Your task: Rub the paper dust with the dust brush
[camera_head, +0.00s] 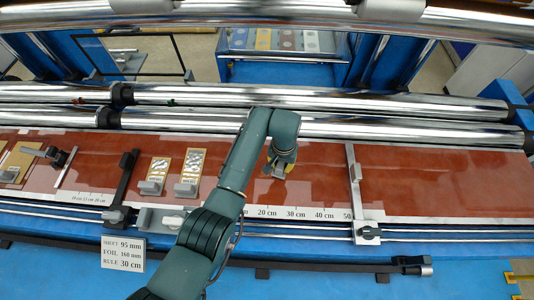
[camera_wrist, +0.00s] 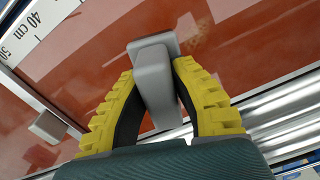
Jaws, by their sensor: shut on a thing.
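My gripper (camera_head: 279,172) is over the red-brown sheet (camera_head: 445,180), right of the two tan boards. In the wrist view its yellow-padded fingers (camera_wrist: 160,95) are shut on a grey tool (camera_wrist: 154,75) with a flat, plate-like end. I cannot tell for sure that this is the dust brush; bristles do not show. I also cannot tell whether it touches the sheet. Paler patches show on the sheet (camera_wrist: 100,75) in the wrist view; I cannot tell dust from reflections there.
Two tan boards (camera_head: 189,173) (camera_head: 156,175) bear grey-handled pieces. Shiny rollers (camera_head: 330,100) lie behind. The sheet is clear right of the grey crossbar.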

